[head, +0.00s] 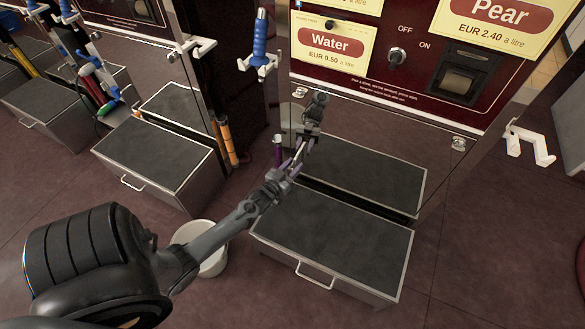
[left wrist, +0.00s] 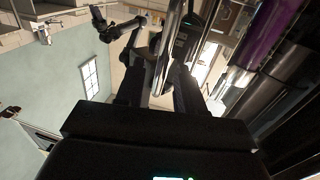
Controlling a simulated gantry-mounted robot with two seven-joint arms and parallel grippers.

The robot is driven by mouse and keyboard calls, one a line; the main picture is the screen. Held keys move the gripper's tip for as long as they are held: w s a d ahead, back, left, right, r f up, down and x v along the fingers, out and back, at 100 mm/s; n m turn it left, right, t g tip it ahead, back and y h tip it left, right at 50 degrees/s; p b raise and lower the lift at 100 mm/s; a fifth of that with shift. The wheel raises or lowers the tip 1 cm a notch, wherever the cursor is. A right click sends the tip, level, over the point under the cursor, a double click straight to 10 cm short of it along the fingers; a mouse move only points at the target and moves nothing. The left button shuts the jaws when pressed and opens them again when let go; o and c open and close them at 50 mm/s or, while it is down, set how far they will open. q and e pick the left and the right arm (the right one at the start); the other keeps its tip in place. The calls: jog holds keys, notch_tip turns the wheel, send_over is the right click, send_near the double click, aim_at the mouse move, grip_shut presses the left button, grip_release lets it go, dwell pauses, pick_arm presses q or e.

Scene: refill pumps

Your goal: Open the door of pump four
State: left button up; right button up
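The pump front (head: 385,115) carries a Water label and a Pear label; no pump number is readable. Below its dark red panel is a shiny, mirror-like lower door (head: 437,190) with a silver lock at the upper left (head: 300,92) and one at the right (head: 459,144). My left gripper (head: 297,162) is in front of the door's left part, its mirror image just above it. In the left wrist view its two dark fingers (left wrist: 160,85) stand apart, with a thin silver bar (left wrist: 168,50) showing between or behind them. I cannot tell if they touch it. My right gripper is out of view.
A dark-topped box with a handle (head: 335,245) stands before the door. A white bucket (head: 205,255) is beside it, under my left arm. A purple cylinder (left wrist: 262,35) is close right in the wrist view. A blue nozzle (head: 260,45) hangs left of the pump. White holder (head: 527,145) at right.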

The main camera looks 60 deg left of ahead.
pick_arm(q)
grip_shut()
jog(key=shift+d, duration=0.15)
